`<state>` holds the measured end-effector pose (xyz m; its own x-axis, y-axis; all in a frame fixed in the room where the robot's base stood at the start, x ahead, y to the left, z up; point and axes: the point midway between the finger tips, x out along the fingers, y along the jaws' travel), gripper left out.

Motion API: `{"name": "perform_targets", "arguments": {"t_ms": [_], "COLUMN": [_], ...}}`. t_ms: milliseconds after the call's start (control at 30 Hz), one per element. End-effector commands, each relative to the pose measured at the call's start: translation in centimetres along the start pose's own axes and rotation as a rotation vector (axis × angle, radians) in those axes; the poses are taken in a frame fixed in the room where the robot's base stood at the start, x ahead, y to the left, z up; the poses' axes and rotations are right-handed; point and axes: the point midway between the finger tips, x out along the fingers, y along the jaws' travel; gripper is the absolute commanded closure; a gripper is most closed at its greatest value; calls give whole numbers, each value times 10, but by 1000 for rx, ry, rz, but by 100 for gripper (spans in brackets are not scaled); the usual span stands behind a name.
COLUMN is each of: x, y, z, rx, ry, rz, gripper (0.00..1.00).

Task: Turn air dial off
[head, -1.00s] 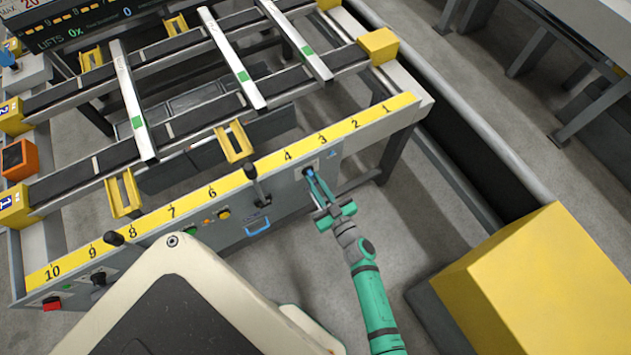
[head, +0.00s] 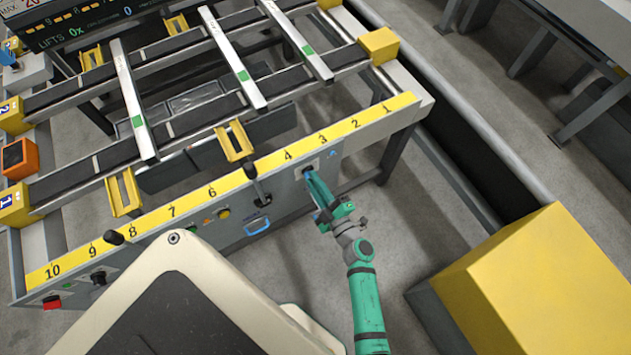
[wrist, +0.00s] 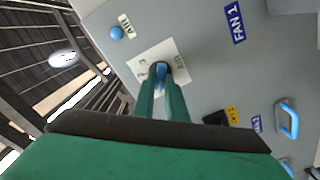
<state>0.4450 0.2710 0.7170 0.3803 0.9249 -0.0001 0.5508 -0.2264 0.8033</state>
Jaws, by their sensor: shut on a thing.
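The air dial (wrist: 161,70) is a small knob with a blue part, on a white plate (wrist: 148,58) on the table's grey front panel. The plate's lettering is too small to read surely. In the head view my gripper (head: 309,178) meets the panel below the number 3, and the dial is mostly hidden. I cannot tell which mark the dial points to.
A blue handle (wrist: 288,119) and a FAN 1 label (wrist: 235,23) are on the same panel. A black lever (head: 257,186) stands out left of my gripper. A yellow block (head: 545,285) stands at the lower right.

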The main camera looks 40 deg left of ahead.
Motion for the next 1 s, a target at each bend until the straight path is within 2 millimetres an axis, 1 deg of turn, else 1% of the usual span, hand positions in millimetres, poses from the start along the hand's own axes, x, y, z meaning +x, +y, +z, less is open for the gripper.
{"name": "perform_targets", "arguments": {"t_ms": [300,800,833,867,900,1000], "x": [2,1,1,1,1,0], "y": [0,0,0,0,0,0], "z": [-2,-2,-2,-2,-2,-1], "rx": [-101,-114,-114,-114,-114,-114], "ry": [4,5,5,5,4,1], "rz": [2,3,2,2,2,2], "gripper": [100,100,81,74,70,70]}}
